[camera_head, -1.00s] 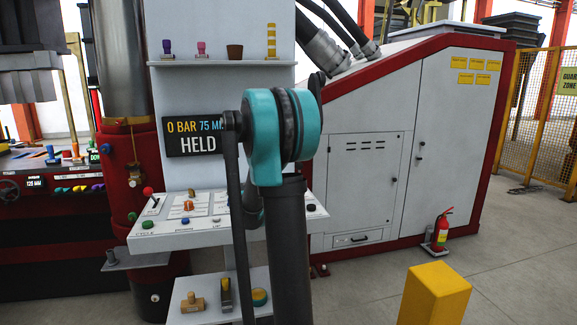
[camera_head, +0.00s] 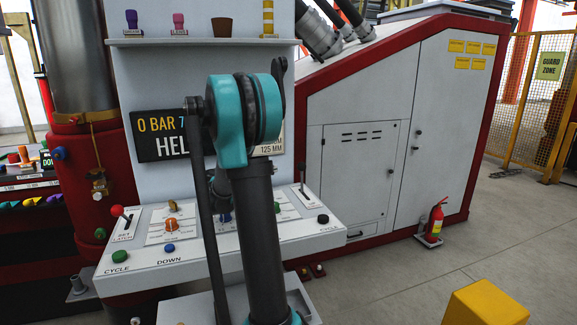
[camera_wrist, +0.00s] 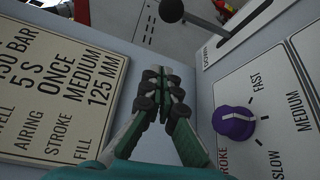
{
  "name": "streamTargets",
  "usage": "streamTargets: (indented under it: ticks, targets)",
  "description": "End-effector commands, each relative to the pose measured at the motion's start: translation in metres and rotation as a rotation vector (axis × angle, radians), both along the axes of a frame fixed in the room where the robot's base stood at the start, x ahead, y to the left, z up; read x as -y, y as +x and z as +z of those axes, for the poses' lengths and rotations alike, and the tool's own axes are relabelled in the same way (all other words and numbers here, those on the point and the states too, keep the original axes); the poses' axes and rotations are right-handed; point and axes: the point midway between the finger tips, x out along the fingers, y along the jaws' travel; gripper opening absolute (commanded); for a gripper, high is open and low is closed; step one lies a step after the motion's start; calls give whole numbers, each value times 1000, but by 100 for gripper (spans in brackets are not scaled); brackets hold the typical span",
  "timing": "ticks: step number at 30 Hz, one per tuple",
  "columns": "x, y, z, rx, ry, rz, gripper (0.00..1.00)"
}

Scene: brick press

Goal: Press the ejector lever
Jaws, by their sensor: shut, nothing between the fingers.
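A lever with a black ball knob (camera_head: 302,163) stands upright at the right of the sloped control panel (camera_head: 220,262). In the wrist view its black knob (camera_wrist: 172,10) and pale stem are at the top, beyond my fingertips and apart from them. Lettering by its slot is only partly in view. A second lever with a red knob (camera_head: 117,211) is at the panel's left end. My gripper (camera_wrist: 166,78) is shut and empty, between the cream settings plate and the purple dial. In the head view it is mostly hidden behind my arm.
A purple dial (camera_wrist: 233,122) sits close to the right of my fingers. A cream settings plate (camera_wrist: 60,85) is at the left. The panel also carries an orange knob (camera_head: 171,225) and green, blue and black buttons. A yellow post (camera_head: 485,305) stands front right, by open floor.

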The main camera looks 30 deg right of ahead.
Motion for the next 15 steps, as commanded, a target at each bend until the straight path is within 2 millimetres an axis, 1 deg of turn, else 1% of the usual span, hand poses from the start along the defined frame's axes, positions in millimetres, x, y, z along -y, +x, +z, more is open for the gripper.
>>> streamTargets:
  ticks: [9,11,15]
  targets:
    - [2,0,0,0,0,-1,0]
    - [6,1,-1,0,0,-2,0]
    - [23,6,-3,0,1,-3,0]
